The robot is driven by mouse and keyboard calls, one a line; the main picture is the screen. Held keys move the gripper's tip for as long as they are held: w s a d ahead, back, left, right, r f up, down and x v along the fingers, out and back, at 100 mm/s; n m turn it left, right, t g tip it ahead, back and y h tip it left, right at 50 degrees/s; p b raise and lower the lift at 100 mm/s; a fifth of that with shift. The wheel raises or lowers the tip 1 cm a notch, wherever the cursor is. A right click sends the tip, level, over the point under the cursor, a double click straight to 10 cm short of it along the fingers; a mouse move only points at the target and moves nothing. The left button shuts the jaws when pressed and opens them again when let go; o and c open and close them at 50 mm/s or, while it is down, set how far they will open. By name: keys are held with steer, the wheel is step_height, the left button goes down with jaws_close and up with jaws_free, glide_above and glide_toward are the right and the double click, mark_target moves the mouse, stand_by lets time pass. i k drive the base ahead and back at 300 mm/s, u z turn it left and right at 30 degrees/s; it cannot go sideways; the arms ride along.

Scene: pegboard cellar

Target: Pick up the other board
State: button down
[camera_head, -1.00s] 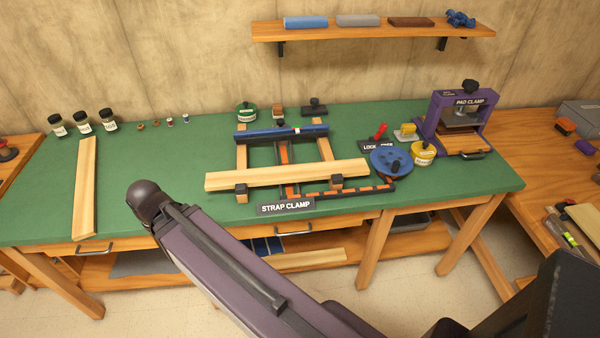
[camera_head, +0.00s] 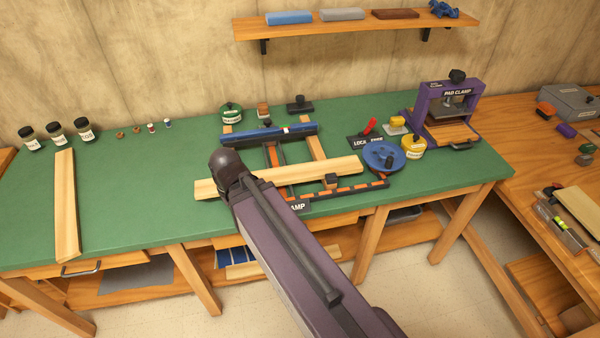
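A long pale board (camera_head: 66,205) lies alone on the left part of the green bench top (camera_head: 130,200), its near end at the front edge. A second pale board (camera_head: 305,172) lies crosswise over the front of the strap clamp frame (camera_head: 314,143). My purple arm reaches up from the bottom, and its dark rounded end covers part of this second board's left portion. I cannot tell whether the arm touches it. My gripper's fingers do not show. The strap clamp's label is partly hidden by the arm.
Small jars (camera_head: 57,133) stand at the back left. A blue round crank (camera_head: 384,156), a yellow tin (camera_head: 413,146) and a purple pad clamp (camera_head: 447,108) stand to the right. A wall shelf (camera_head: 350,24) hangs above. The green top between the left board and the clamp is mostly clear.

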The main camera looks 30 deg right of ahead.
mark_target(294, 174)
steer(key=z, duration=0.6)
steer(key=k, duration=0.95)
steer(key=u, duration=0.1)
steer(key=i, duration=0.8)
steer(key=z, duration=0.05)
